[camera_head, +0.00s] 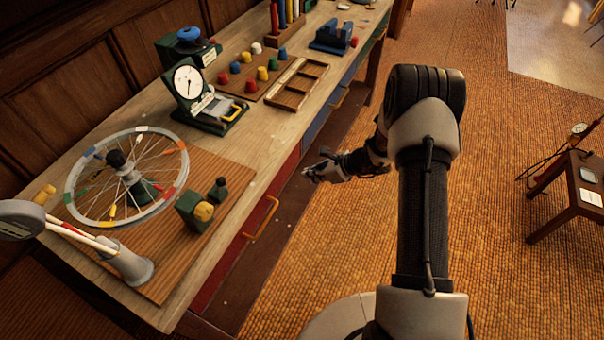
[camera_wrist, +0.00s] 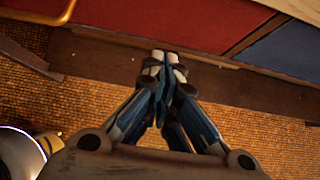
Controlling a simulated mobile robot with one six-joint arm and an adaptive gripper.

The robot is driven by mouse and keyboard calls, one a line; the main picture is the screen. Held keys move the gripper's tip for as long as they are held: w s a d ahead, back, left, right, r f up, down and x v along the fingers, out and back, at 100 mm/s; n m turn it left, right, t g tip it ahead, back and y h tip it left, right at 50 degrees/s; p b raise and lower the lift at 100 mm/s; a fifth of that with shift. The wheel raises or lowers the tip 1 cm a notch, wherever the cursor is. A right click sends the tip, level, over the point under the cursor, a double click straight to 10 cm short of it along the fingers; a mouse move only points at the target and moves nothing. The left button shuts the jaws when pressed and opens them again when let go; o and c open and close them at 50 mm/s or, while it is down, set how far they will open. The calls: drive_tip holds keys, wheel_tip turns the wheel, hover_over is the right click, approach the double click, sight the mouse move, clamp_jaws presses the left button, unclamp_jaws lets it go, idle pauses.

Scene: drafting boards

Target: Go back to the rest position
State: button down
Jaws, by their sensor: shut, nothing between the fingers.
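My gripper (camera_head: 318,173) is off the front side of the wooden workbench (camera_head: 232,162), to the right of its drawers in the head view. In the wrist view my gripper (camera_wrist: 163,56) is shut, its fingertips together and nothing between them. Below and beyond the fingertips are the woven floor and the dark base of the bench. My arm bends down from its raised elbow, and part of the forearm is hidden behind the upper arm in the head view.
The bench has a red drawer with a yellow handle (camera_head: 260,218) near my gripper. A spoked wheel (camera_head: 127,176), a dial gauge (camera_head: 188,82) and a sorting tray (camera_head: 297,84) stand on it. A small wooden table (camera_head: 566,206) is at the right. Carpet between is clear.

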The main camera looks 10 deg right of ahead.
drive_tip(key=p+v, duration=0.1)
drive_tip(key=v, duration=0.6)
drive_tip(key=shift+p, duration=0.4)
drive_tip(key=shift+w+r, duration=0.1)
drive_tip(key=s+a+r+n+g, duration=0.1)
drive_tip(key=s+a+r+n, duration=0.25)
drive_tip(key=r, duration=0.45)
drive_tip(key=s+a+r+n+g+h, duration=0.1)
drive_tip(key=s+a+r+n, duration=0.1)
drive_tip(key=s+r+n, duration=0.45)
drive_tip(key=s+a+r+n, duration=0.1)
drive_tip(key=a+r+n, duration=0.2)
drive_tip(key=r, duration=0.6)
drive_tip(key=s+d+r+n+h, duration=0.1)
drive_tip(key=s+r+n+h, duration=0.1)
drive_tip(key=s, duration=0.4)
drive_tip(key=s+d+r+n+t+h, duration=0.1)
drive_tip(key=s+d+r+n+h, duration=0.1)
drive_tip(key=s+r+n, duration=0.2)
drive_tip(key=s+d+r+n+h, duration=0.1)
drive_tip(key=s+r+n+h, duration=0.1)
drive_tip(key=s+n, duration=0.4)
drive_tip(key=s+r, duration=0.1)
drive_tip(key=s, duration=0.3)
drive_tip(key=shift+d+r, duration=0.2)
drive_tip(key=shift+d, duration=0.2)
drive_tip(key=shift+s, duration=0.1)
